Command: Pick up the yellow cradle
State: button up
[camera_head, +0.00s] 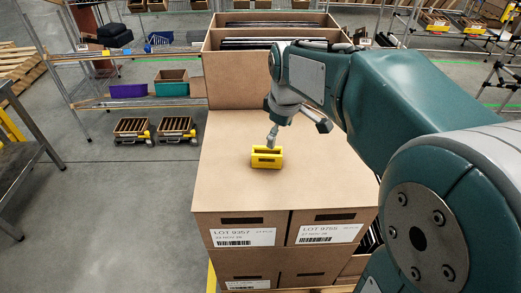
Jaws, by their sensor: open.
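The yellow cradle (266,161) sits on the flat brown top of the front carton (225,189), near its middle. It is a small block with a dark slot in its near side. My gripper (272,139) reaches down from the upper right and is just above and at the cradle's upper edge. It is open, though its fingers look small and I cannot tell whether they touch the cradle. The far side of the cradle is partly hidden by the gripper.
A taller carton (230,80) with open compartments stands behind the front carton. A shelf rack with a purple bin (128,90) and a teal bin (171,83) is at the left. A metal table (25,135) stands at the left edge. The carton top around the cradle is clear.

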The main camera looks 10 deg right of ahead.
jog(key=w+d+f+n+g, duration=0.1)
jog(key=w+f+n, duration=0.25)
jog(key=w, duration=0.25)
jog(key=n+g, duration=0.1)
jog(key=n, duration=0.1)
send_near(267, 158)
notch_tip(267, 158, down, 2)
jog(key=w, duration=0.3)
jog(key=f, duration=0.2)
jog(key=d+f, duration=0.1)
jog(key=f, duration=0.2)
jog(key=shift+s, duration=0.1)
jog(key=f, duration=0.5)
jog(key=shift+s+a, duration=0.15)
jog(key=shift+a, duration=0.15)
jog(key=shift+d+f, duration=0.1)
jog(key=shift+f, duration=0.3)
jog(key=shift+c, duration=0.3)
jog(key=c, duration=1.2)
